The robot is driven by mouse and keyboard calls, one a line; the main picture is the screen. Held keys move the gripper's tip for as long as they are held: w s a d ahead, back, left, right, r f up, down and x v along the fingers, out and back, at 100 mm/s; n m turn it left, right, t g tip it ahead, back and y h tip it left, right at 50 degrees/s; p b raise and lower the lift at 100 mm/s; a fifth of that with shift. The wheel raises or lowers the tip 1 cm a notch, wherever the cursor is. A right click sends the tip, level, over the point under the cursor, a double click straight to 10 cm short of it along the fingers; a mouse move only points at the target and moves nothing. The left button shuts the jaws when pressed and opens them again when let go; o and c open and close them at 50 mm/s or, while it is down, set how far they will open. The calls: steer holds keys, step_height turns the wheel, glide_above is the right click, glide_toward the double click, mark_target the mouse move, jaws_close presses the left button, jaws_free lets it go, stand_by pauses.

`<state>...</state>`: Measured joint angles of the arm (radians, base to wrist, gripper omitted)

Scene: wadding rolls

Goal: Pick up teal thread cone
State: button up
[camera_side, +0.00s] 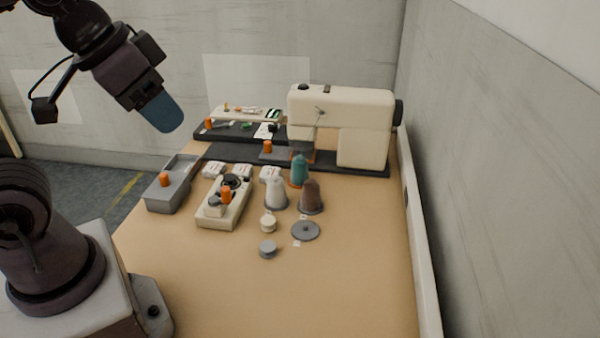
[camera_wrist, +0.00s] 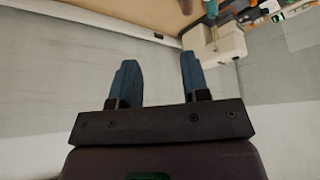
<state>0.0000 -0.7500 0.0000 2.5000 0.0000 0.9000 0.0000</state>
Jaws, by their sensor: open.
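The teal thread cone (camera_side: 299,170) stands upright on the table in front of the sewing machine in the side view. It is behind a white cone (camera_side: 276,193) and a brown cone (camera_side: 311,195). In the wrist view a teal shape, likely the same cone (camera_wrist: 211,8), is cut off at the top edge. My gripper (camera_side: 165,115) is high above the table's far left side, well away from the cone. In the wrist view its two blue fingers (camera_wrist: 158,80) are apart with nothing between them.
The cream sewing machine (camera_side: 362,110) stands at the back right, close to the wall. A grey tray (camera_side: 170,192) and a cream device (camera_side: 224,212) with an orange piece lie to the left. A dark grey disc (camera_side: 305,231) and small round pieces lie in front. The front table is clear.

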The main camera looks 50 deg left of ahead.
steer(key=o, duration=0.7)
steer(key=shift+f, duration=0.1)
